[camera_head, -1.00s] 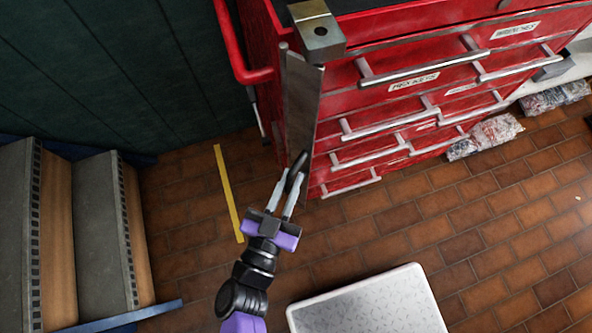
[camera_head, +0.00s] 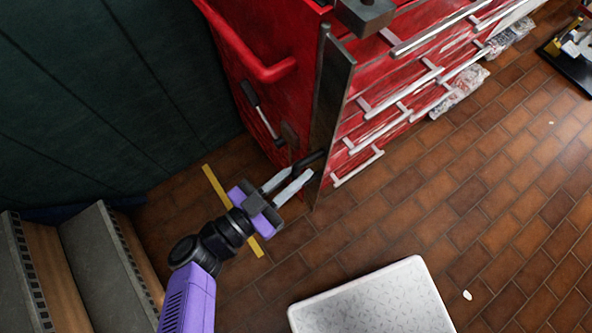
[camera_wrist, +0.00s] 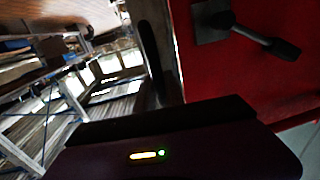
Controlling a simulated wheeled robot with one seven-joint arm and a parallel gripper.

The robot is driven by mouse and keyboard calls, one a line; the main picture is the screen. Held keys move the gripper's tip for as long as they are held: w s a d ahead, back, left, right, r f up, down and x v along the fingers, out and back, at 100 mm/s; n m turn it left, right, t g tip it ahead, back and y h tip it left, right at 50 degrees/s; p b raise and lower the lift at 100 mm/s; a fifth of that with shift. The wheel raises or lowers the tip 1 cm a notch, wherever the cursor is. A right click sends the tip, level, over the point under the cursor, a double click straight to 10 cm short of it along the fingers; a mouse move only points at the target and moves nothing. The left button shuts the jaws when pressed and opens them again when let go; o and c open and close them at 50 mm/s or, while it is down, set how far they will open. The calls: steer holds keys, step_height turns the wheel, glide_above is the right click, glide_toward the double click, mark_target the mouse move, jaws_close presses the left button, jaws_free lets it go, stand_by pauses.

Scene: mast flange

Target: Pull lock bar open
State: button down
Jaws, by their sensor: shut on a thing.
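The lock bar (camera_head: 330,97) is a long grey metal plate standing upright at the left front edge of the red tool cabinet (camera_head: 240,65). A black handle (camera_head: 309,159) sits near its lower end. My gripper (camera_head: 309,168) comes from the lower left and is shut on this handle, with its fingers partly hiding the lower bar. In the wrist view, the black handle (camera_wrist: 150,50) runs beside the plate's edge, and the contact itself is hidden.
A grey block (camera_head: 365,14) juts out at the cabinet's top corner. Silver drawer handles (camera_head: 358,167) project from the front. A white platform (camera_head: 370,300) stands on the brown tiled floor, and steps (camera_head: 95,255) are at lower left. Tiles right of my gripper are clear.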

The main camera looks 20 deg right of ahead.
steer(key=shift+w+a+f+g, duration=0.1)
steer(key=shift+a+g, duration=0.05)
steer(key=shift+g, duration=0.15)
steer(key=c, duration=1.4)
jaws_free()
steer(key=v, duration=0.7)
steer(key=shift+a+b, duration=0.3)
steer(key=shift+a, duration=0.1)
steer(key=shift+f, duration=0.1)
